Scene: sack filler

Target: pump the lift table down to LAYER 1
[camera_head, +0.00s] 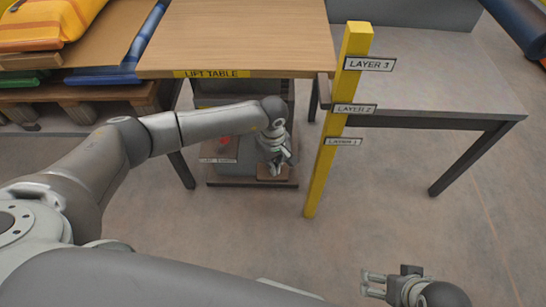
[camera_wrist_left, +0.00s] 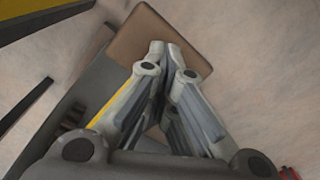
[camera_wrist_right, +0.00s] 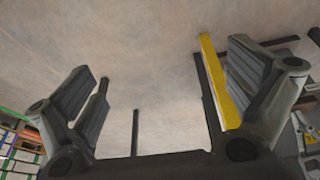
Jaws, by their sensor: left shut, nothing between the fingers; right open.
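The lift table (camera_head: 240,35) has a wooden top with a yellow LIFT TABLE label on its front edge. A yellow post (camera_head: 322,165) beside it carries the signs LAYER 3 (camera_head: 369,64), LAYER 2 (camera_head: 355,109) and LAYER 1 (camera_head: 343,142). In the head view the table's front edge appears near LAYER 3, above LAYER 2. A brown pedal plate (camera_head: 290,182) is low at the table's base; it also shows in the left wrist view (camera_wrist_left: 135,35). My left gripper (camera_head: 277,172) is shut and empty, its tips over the plate; contact is unclear. My right gripper (camera_head: 372,285) is open and empty.
A red button (camera_head: 224,140) with a small sign below it sits left of the pedal. A grey table (camera_head: 430,80) stands right of the post. Yellow sacks (camera_head: 40,25) lie on a wooden stand at the left. The floor in front is clear.

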